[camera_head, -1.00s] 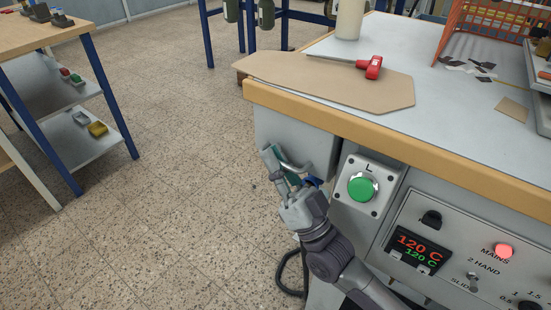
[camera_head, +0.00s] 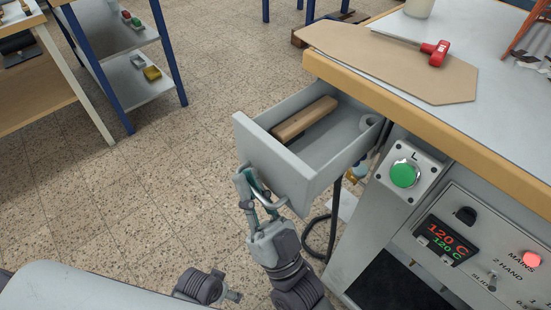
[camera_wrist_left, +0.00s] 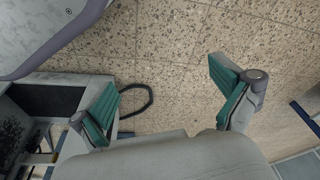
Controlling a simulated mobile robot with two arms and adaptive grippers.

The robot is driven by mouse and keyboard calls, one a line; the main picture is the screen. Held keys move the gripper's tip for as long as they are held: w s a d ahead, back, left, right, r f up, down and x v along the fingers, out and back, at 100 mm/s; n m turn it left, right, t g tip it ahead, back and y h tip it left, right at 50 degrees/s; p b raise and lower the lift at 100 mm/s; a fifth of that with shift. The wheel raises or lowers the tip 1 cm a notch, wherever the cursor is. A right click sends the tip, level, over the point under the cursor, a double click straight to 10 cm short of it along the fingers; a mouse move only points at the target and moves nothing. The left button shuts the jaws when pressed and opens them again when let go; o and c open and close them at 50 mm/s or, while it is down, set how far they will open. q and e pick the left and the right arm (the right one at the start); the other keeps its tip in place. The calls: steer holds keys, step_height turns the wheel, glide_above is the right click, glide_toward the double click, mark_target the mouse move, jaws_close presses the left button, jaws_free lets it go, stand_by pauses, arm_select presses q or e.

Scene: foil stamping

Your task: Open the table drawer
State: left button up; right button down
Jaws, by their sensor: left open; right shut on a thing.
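The table drawer (camera_head: 275,160) is pulled out from under the worktable, with its grey front facing left. A wooden block (camera_head: 305,118) and a roll of tape (camera_head: 371,121) lie inside it. My right gripper (camera_head: 256,186) is shut on the drawer handle (camera_head: 268,203) at the drawer's front; its fingers partly hide the handle. My left gripper (camera_wrist_left: 168,100) is open and empty in the left wrist view, its green-padded fingers spread above the speckled floor.
The worktable (camera_head: 465,140) carries a cardboard sheet (camera_head: 390,62) and a red-handled tool (camera_head: 435,53). A green button box (camera_head: 404,175) is on the table's front, right of the drawer. A black cable (camera_head: 318,240) hangs below. Open floor lies left of the drawer.

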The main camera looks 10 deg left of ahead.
arm_select(q)
steer(key=shift+s+f, duration=0.2)
steer(key=shift+f, duration=0.35)
arm_select(e)
steer(key=shift+s+a+f, duration=0.1)
steer(key=shift+s+a, duration=0.7)
steer(key=shift+s, duration=0.3)
steer(key=c, duration=1.5)
jaws_free()
steer(key=v, duration=1.2)
steer(key=shift+w, duration=0.15)
